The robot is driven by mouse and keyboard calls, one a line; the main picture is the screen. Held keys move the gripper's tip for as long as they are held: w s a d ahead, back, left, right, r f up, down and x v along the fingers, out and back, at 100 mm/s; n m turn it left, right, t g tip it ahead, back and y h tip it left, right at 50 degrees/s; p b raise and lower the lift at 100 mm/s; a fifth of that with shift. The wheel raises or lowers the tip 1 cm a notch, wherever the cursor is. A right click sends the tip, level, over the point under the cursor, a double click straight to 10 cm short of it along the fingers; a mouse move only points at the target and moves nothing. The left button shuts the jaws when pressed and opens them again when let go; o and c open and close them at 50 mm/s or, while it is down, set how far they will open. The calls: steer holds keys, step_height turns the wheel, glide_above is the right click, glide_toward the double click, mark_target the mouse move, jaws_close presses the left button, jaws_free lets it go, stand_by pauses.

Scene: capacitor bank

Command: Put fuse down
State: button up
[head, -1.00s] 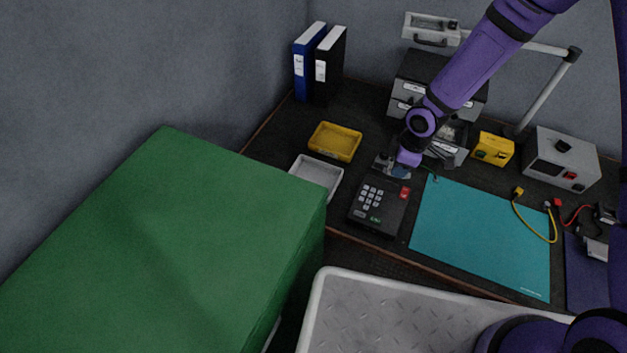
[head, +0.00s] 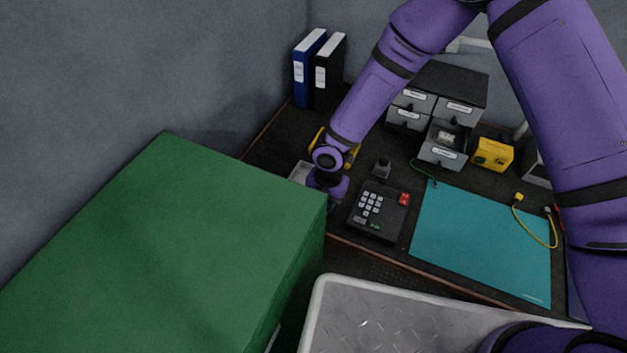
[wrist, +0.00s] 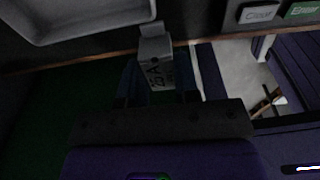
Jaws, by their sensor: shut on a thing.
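My gripper (wrist: 157,84) is shut on the fuse (wrist: 154,58), a small grey block with dark lettering and a pale tab, in the wrist view. In the head view my gripper (head: 327,192) is at the near left of the desk, beside the keypad device, and the fuse is hidden there. The light grey tray (head: 298,172) is mostly covered by my arm and gripper.
The keypad device (head: 377,210) stands right of my gripper. A yellow tray (head: 355,158) is partly behind my arm. The large green block (head: 170,245) rises close on the left. An open drawer (head: 443,152) and the teal mat (head: 480,240) lie further right.

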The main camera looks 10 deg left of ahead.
steer(key=w+a, duration=0.1)
steer(key=w, duration=0.2)
steer(key=w+a, duration=0.2)
steer(key=w, duration=0.1)
steer(key=w+a+f, duration=0.1)
steer(key=w+a, duration=0.1)
steer(key=w, duration=0.1)
steer(key=shift+w+a, duration=0.15)
steer(key=shift+w+a+f, duration=0.1)
steer(key=shift+w+f, duration=0.1)
steer(key=shift+w, duration=0.05)
steer(key=shift+f, duration=1.55)
steer(key=shift+f, duration=0.15)
steer(key=o, duration=1)
steer(key=shift+c, duration=0.2)
step_height(320, 180, up, 12)
steer(key=w, duration=0.1)
steer(key=shift+w, duration=0.15)
